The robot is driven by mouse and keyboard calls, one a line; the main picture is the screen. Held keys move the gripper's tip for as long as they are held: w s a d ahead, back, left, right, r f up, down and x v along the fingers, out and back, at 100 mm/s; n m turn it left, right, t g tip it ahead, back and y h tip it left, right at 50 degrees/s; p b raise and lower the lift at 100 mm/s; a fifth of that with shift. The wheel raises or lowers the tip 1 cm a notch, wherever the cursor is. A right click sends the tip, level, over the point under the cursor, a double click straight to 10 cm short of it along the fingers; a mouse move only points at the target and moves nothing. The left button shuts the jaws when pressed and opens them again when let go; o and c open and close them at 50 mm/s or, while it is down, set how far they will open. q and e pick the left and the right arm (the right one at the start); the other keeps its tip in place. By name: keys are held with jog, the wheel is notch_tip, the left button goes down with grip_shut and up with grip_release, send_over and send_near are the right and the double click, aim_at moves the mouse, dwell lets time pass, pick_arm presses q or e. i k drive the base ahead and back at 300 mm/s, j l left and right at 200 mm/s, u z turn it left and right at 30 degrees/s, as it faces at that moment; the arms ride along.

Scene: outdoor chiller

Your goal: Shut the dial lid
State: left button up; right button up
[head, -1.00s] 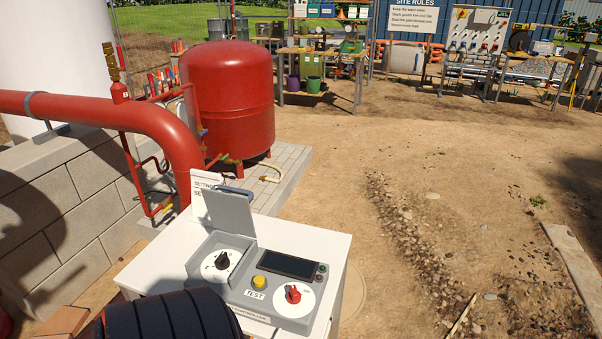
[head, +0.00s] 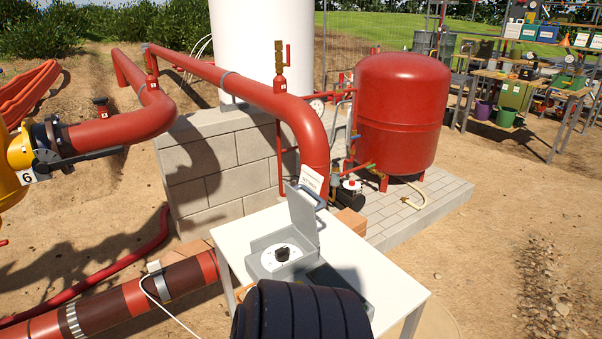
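The grey dial lid (head: 303,216) stands open and roughly upright on the control box (head: 259,262), which sits on a white table. A handle (head: 313,197) shows at the lid's upper edge. Under the open lid, the white dial with a black knob (head: 283,254) is uncovered. A dark display (head: 326,285) is partly visible to the right of the dial. A black ribbed part in the foreground, likely of my own arm, hides the front of the box, including the button and red knob. Neither gripper is in view.
The white table (head: 385,290) has bare top to the right of the box. A red pipe (head: 312,150) comes down just behind the lid, and a red tank (head: 402,115) stands beyond. A yellow valve (head: 15,165) and pipes lie left. Open dirt is at right.

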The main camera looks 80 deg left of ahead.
aim_at(302, 212)
jog(key=i+u, duration=0.2)
jog(key=u, duration=0.2)
jog(key=i+u, duration=0.15)
jog(key=u, duration=0.2)
jog(key=i+l+u, duration=0.1)
jog(key=u, duration=0.3)
jog(key=i+l+u, duration=0.15)
jog(key=u, duration=0.25)
jog(key=i+u, duration=0.2)
jog(key=u, duration=0.2)
jog(key=i+l+u, duration=0.15)
jog(key=u, duration=0.3)
jog(key=i+l+u, duration=0.15)
jog(key=u, duration=0.25)
jog(key=i+l+u, duration=0.1)
jog(key=l+u, duration=0.35)
jog(key=i+l+u, duration=0.1)
jog(key=u, duration=0.3)
jog(key=l+u, duration=0.55)
jog(key=l, duration=0.15)
jog(key=k+l+u, duration=0.15)
jog(key=l, duration=0.15)
